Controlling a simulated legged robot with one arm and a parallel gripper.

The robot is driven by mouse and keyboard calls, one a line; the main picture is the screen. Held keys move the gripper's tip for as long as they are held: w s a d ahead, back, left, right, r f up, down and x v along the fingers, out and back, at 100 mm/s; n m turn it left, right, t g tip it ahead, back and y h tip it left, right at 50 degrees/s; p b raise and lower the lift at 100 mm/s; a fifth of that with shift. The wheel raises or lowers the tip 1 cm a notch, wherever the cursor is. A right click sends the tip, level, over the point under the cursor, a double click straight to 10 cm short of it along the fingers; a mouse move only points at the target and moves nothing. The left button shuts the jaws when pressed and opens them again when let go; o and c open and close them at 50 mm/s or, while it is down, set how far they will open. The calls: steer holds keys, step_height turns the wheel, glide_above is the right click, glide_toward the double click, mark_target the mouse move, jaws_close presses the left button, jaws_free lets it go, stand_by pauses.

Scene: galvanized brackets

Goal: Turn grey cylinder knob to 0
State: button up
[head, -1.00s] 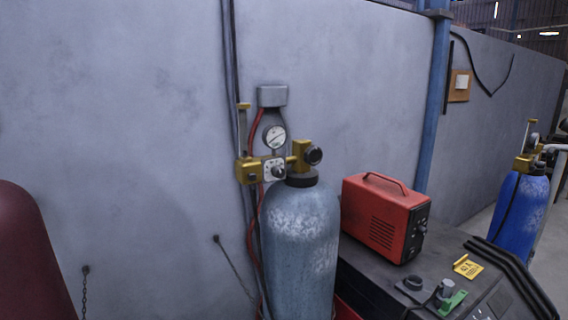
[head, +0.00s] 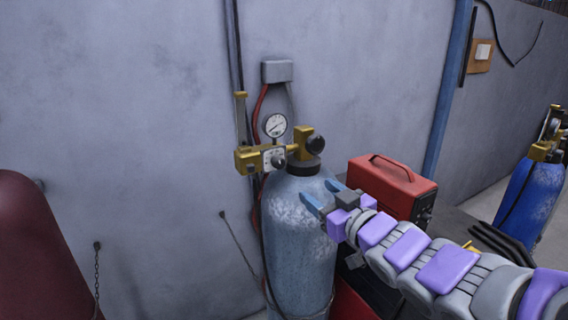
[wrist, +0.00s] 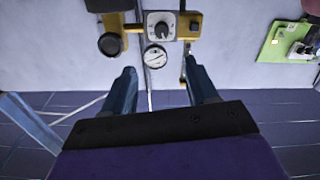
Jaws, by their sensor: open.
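The grey cylinder (head: 298,235) stands against the wall with a brass valve block (head: 248,160) on top. A small grey dial knob (head: 278,160) sits on a pale scale plate on the block's front. In the wrist view this knob (wrist: 161,29) shows a pointer mark, but the scale figures are too small to read. A round gauge (head: 275,125) is above the plate, and a black round handle (head: 316,145) is to the right. My gripper (head: 320,195) is open and empty, in front of the cylinder's upper right, below and right of the knob, apart from it.
A red machine (head: 392,185) stands right of the cylinder, behind my arm. A blue cylinder (head: 525,200) is at far right and a dark red tank (head: 35,250) at far left. A green panel (wrist: 283,42) shows in the wrist view. The wall left of the valve is mostly clear.

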mark_target(281, 164)
steer(key=x, duration=1.6)
steer(key=shift+a, duration=0.35)
steer(key=shift+c, duration=0.2)
steer(key=c, duration=1)
